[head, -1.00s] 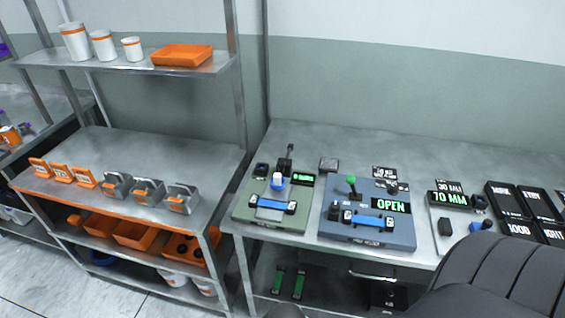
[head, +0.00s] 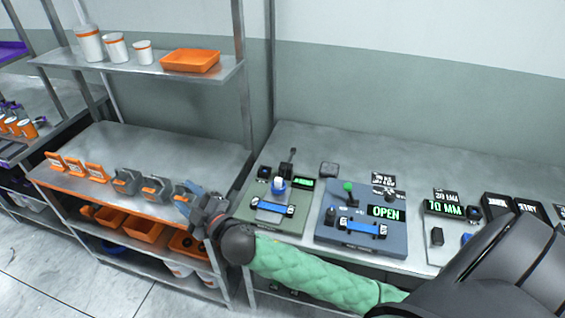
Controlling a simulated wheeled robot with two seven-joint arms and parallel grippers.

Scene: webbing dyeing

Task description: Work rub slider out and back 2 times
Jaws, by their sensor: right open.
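A green board device (head: 250,219) stands at the left end of the right bench. It carries a blue strip (head: 272,208) across its front, a blue and white knob-like piece (head: 279,185) behind it, a dark upright lever and a small green display. I cannot tell for certain which part is the rub slider; the knob-like piece sits above the strip. My right gripper (head: 201,203) is open, left of the green board and in front of the left bench's grey holders, apart from the board. My left gripper is out of view.
A blue-grey board (head: 328,238) with a green-topped lever and an "OPEN" display stands right of the green board. Grey holders (head: 157,190) and orange stands (head: 76,168) line the left bench. Orange bins (head: 144,229) sit below. The back of the right bench is mostly clear.

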